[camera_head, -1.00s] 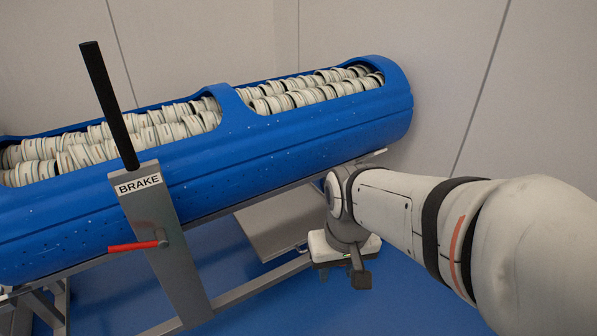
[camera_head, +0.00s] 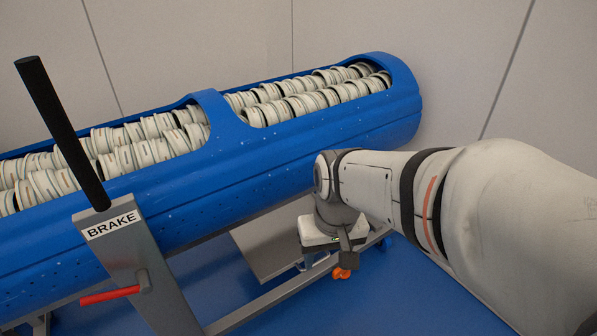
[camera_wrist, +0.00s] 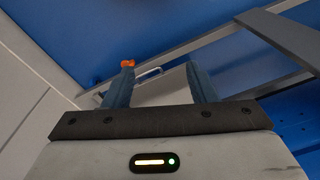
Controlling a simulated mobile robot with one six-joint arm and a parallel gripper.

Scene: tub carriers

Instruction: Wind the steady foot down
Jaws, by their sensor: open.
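A small orange part (camera_head: 342,272) shows low in the head view, just below my gripper (camera_head: 346,242) and by the right end of the grey frame. I cannot tell whether it belongs to the steady foot; no foot is clearly seen. In the wrist view an orange knob (camera_wrist: 128,63) sits by the tip of the left finger, with a thin pale bar beside it. My gripper (camera_wrist: 160,80) is open there, its two blue-grey fingers apart with nothing held between them. I cannot tell whether a finger touches the knob.
A long blue tub (camera_head: 270,158) full of white ringed pieces (camera_head: 290,105) lies on a grey frame (camera_head: 262,303). A post marked BRAKE (camera_head: 130,262) carries a black lever (camera_head: 62,132) and a red handle (camera_head: 109,296) at left. Pale walls stand behind; blue floor is clear at lower right.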

